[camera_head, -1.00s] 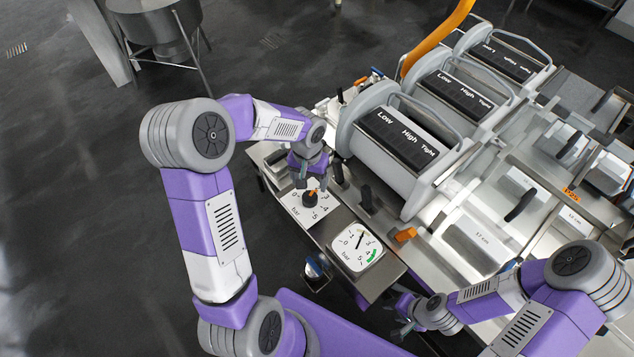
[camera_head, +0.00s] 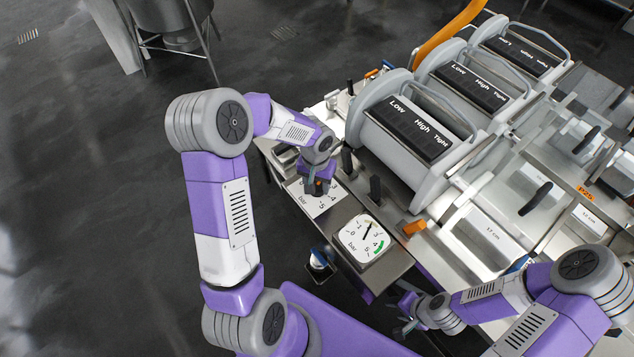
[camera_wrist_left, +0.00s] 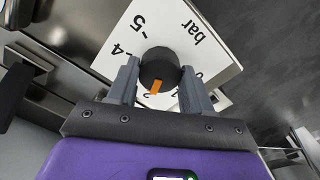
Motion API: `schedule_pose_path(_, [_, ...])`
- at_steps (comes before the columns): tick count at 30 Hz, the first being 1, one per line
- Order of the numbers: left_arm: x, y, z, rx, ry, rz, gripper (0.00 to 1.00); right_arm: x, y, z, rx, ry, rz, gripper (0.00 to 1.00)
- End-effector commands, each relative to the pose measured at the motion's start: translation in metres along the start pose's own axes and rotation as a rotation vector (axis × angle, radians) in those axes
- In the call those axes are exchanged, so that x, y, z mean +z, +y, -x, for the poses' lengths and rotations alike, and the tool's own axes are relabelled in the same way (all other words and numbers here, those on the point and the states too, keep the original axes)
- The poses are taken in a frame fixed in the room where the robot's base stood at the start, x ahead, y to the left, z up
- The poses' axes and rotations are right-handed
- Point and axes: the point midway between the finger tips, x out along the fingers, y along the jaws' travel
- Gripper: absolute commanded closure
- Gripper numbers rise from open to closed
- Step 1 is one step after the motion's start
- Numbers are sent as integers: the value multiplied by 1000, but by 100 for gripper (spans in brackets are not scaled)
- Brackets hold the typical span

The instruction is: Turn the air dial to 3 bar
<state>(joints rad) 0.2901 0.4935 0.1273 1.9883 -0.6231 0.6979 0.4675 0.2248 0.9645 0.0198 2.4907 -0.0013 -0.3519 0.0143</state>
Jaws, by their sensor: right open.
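The air dial is a black round knob with an orange pointer (camera_wrist_left: 158,68) on a white plate (camera_wrist_left: 205,22) marked "bar". In the left wrist view the pointer faces the gripper, close to the 2 mark. My left gripper (camera_wrist_left: 160,82) has one finger on each side of the knob, with no clear gap, and looks shut on it. In the head view my left gripper (camera_head: 318,183) is over the dial plate (camera_head: 324,206) and hides part of it. My right gripper (camera_head: 403,317) is open and empty.
Dark upright levers (camera_head: 375,190) stand beside the dial plate. An orange piece (camera_head: 414,227) sits right of the gauge. Grey press drums (camera_head: 410,120) labelled Low, High, Tight stand behind. Open floor (camera_head: 90,200) lies to the left.

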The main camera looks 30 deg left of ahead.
Motion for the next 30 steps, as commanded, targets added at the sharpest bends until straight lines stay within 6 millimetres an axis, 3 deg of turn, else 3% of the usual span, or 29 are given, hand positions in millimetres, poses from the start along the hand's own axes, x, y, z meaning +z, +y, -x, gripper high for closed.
schedule_pose_path(1, [0,0,0,0,0,0,60,0,0,0,0,0,0,57])
schedule_pose_path(5, [0,0,0,0,0,0,80,0,0,0,0,0,0,57])
schedule_pose_path(6, [0,0,0,0,0,0,80,0,0,0,0,0,0,57])
schedule_pose_path(17, [0,0,1,0,-2,-83,80,0,-2,6,0,0,0,57])
schedule_pose_path(30, [0,0,2,0,-9,-430,80,1,-10,26,0,0,0,57])
